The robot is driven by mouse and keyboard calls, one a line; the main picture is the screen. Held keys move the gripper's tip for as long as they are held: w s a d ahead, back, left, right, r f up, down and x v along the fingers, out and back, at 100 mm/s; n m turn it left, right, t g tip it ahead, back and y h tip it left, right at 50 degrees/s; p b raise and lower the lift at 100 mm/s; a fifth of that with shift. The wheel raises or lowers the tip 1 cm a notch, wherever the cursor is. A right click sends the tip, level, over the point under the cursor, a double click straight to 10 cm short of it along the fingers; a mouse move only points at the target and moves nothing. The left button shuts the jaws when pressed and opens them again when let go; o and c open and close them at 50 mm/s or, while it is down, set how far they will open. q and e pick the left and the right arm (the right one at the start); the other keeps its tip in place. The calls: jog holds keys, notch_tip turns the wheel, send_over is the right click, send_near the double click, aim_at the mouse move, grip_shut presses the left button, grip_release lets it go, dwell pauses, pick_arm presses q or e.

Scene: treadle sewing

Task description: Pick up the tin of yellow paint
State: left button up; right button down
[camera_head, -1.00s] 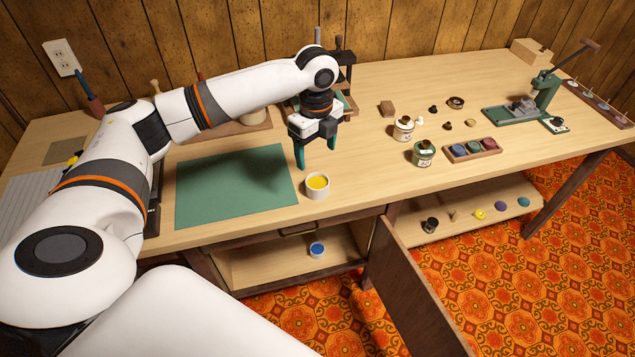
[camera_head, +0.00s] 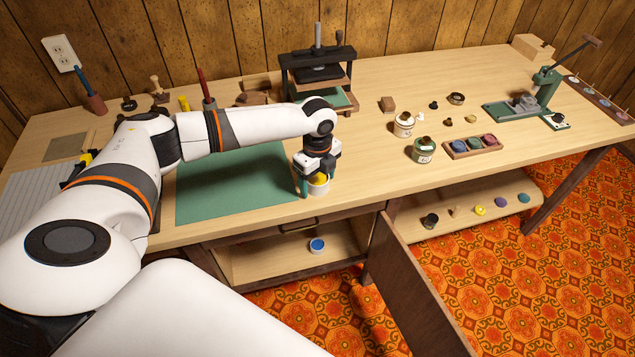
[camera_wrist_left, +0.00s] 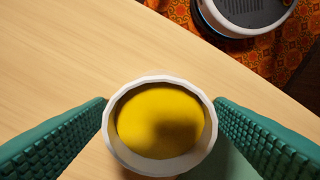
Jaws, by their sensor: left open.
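The tin of yellow paint (camera_head: 319,186) is a small white round tin standing upright on the table, just right of the green mat. In the left wrist view the tin (camera_wrist_left: 160,80) shows from above with yellow paint (camera_wrist_left: 160,120) inside. My left gripper (camera_head: 316,185) is lowered over it with its green fingers on either side of the tin. In the left wrist view the open left gripper (camera_wrist_left: 160,125) has one finger to each side, close to the rim; contact is not clear. My right gripper is not in view.
The green mat (camera_head: 230,190) lies left of the tin. A dark press (camera_head: 318,70) stands behind. Two jars (camera_head: 403,125) (camera_head: 423,150) and a tray of colours (camera_head: 470,147) stand to the right. A blue tin (camera_head: 317,246) sits on the shelf below. The table between tin and jars is clear.

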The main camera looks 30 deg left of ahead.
pick_arm(q)
jog(key=c, duration=1.2)
jog(key=shift+c, duration=0.2)
jog(key=shift+r, duration=0.15)
